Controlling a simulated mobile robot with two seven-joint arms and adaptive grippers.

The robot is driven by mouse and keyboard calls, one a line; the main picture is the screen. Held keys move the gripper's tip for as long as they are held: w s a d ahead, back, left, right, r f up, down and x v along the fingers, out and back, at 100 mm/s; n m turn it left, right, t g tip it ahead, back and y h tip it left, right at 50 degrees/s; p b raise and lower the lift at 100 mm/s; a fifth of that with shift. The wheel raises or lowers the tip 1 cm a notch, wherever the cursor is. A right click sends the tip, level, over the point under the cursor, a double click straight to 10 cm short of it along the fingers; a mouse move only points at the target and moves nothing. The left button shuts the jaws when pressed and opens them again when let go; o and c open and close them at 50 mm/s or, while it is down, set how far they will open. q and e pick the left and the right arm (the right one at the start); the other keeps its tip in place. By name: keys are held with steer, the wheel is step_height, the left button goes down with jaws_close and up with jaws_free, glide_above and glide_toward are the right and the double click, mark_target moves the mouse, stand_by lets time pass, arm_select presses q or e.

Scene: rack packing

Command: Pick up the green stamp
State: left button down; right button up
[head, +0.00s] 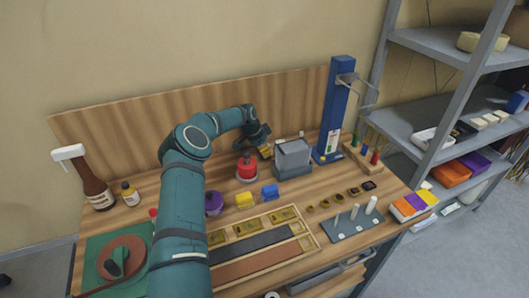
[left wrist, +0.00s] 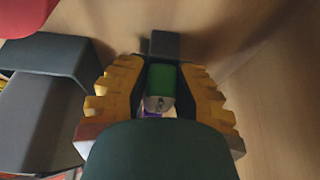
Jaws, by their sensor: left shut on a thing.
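My left gripper (head: 264,149) is at the back of the workbench, between a red round piece and a grey box. In the left wrist view its two yellow ribbed fingers (left wrist: 160,95) stand on either side of the green stamp (left wrist: 162,78) and are shut on it. The stamp shows a green block-like upper part with a paler, shiny part at its near end. Its lower part is hidden by my gripper's dark body. In the head view the stamp is hidden behind the gripper. My right gripper is not in view.
The grey box (head: 292,156) stands just right of the gripper. The red piece (head: 247,168) is close on its left. A wooden panel (head: 200,110) closes the back. A blue post (head: 335,105) rises farther right.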

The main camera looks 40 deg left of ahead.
arm_select(q)
steer(key=shift+f, duration=0.1)
step_height(320, 180, up, 10)
steer(key=shift+r, duration=0.1)
stand_by(0.4)
steer(key=c, duration=1.7)
jaws_free()
